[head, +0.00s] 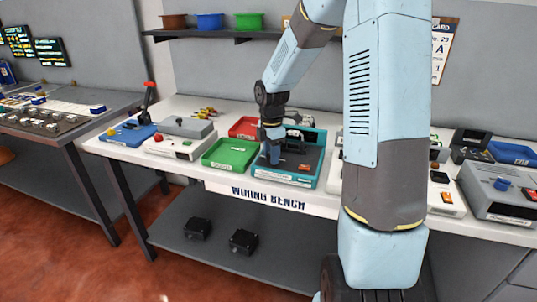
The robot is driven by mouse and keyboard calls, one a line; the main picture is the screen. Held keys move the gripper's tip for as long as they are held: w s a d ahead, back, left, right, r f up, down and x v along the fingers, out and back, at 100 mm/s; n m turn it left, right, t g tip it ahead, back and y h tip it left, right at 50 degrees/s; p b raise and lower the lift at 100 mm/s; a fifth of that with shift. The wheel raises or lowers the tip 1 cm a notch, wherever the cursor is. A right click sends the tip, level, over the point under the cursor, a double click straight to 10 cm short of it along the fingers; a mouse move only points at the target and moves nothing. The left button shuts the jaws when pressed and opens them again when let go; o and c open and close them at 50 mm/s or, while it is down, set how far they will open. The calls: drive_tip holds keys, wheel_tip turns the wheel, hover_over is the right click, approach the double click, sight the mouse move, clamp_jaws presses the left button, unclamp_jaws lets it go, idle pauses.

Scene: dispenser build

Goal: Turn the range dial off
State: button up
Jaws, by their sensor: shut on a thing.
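My gripper (272,158) points down over the teal-rimmed unit (297,181) on the wiring bench. This unit has a dark grey face and a pale label on its front edge. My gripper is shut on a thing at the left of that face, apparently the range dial. The fingers hide the dial, so its pointer and setting cannot be read.
A green tray (229,154) stands close to the left of the unit, with a red tray (243,127) behind. A pale box (180,143) and blue lever base (128,134) stand farther left. A grey box with a blue knob (502,185) stands at right.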

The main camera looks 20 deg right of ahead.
drive_tip(key=shift+w+r, duration=0.1)
drive_tip(key=shift+w, duration=0.1)
drive_tip(key=o, duration=0.8)
drive_tip(key=shift+c, duration=0.2)
drive_tip(key=shift+o, duration=1.3)
drive_tip(key=shift+s, duration=0.1)
wheel_tip(320, 180, up, 14)
drive_tip(key=shift+f, duration=0.25)
